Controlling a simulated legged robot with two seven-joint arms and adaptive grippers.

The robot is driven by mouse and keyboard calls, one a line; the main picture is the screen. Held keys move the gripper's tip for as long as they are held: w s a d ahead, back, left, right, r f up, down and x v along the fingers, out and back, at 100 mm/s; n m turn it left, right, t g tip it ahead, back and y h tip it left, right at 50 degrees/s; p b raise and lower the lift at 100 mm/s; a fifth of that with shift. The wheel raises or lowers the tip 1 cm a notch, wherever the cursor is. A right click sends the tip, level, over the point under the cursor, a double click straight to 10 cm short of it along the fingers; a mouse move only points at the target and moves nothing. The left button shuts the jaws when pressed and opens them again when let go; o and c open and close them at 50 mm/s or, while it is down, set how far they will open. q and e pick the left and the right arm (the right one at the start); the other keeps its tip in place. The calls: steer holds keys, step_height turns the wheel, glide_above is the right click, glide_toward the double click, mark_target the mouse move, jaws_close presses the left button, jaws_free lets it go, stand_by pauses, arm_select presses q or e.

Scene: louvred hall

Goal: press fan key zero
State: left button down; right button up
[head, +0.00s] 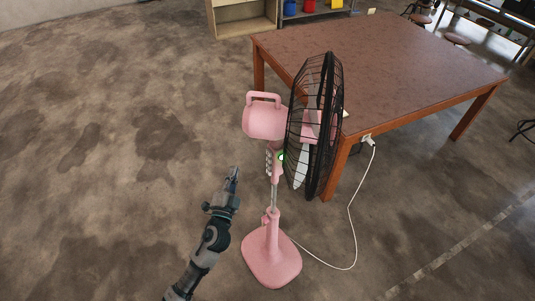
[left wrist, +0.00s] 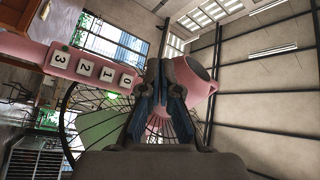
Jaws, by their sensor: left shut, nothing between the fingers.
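A pink pedestal fan (head: 265,118) with a black wire cage stands on the floor beside the table. Its pink key panel, seen edge-on in the head view, shows white keys labelled 3, 2, 1 and 0 in the left wrist view (left wrist: 75,64). Key zero (left wrist: 126,81) is the key nearest my fingers, at the panel's end. My left gripper (head: 234,172) is shut and empty, to the left of the fan's post and panel. In the left wrist view its fingertips (left wrist: 161,64) appear right of key zero, with no contact visible.
A brown table (head: 385,70) stands behind and to the right of the fan. A white cord (head: 352,215) runs from the fan base to a plug on the table's side. Floor to the left is clear. A shelf (head: 242,18) stands at the back.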

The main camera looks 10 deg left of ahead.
mark_target(269, 153)
arm_select(q)
steer(key=shift+d+r, duration=0.45)
steer(key=shift+d, duration=0.35)
steer(key=shift+a, duration=0.1)
steer(key=w+d, duration=0.5)
steer(key=w, duration=0.1)
steer(key=shift+d+b, duration=0.25)
steer(key=shift+b, duration=0.2)
steer(key=shift+d, duration=0.35)
